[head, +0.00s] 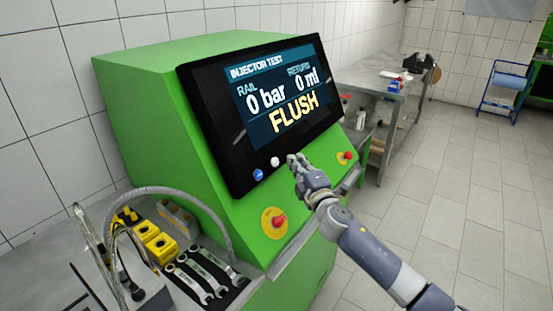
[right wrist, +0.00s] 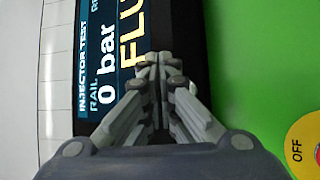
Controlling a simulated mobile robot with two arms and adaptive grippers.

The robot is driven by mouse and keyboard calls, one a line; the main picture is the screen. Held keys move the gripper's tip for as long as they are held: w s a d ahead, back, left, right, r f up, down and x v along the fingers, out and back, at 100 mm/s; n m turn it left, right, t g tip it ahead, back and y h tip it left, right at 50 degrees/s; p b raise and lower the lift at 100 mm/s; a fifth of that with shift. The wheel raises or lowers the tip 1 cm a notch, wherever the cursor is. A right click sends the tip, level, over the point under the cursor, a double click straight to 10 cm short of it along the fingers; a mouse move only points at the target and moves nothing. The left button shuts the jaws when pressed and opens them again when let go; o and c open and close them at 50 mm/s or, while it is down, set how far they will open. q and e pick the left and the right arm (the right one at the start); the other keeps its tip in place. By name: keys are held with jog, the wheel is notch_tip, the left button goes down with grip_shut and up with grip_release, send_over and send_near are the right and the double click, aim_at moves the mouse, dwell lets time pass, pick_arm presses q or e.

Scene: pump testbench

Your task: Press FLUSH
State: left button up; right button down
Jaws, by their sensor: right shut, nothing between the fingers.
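The green pump testbench (head: 150,90) carries a tilted black screen (head: 222,140). The screen reads INJECTOR TEST, 0 bar, 0 ml and FLUSH (head: 295,113) in large yellow letters; part of it shows sideways in the right wrist view (right wrist: 110,60). Below it are a blue button (head: 258,174) and a white button (head: 275,162). My right gripper (head: 296,158) is shut and empty, just right of the white button, at the screen's lower edge. Its fingertips (right wrist: 160,60) overlap that edge in the wrist view. Contact cannot be told, and whatever lies behind the fingers is hidden. My left gripper is out of view.
A red knob on a yellow disc (head: 275,221) sits below my right gripper, another red knob (head: 346,155) to its right. A workbench (head: 370,80) stands behind; the floor at right is open.

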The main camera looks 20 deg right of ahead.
jog(key=shift+s+d+r+p, duration=0.45)
jog(key=shift+s+d, duration=0.15)
jog(key=shift+s, duration=0.15)
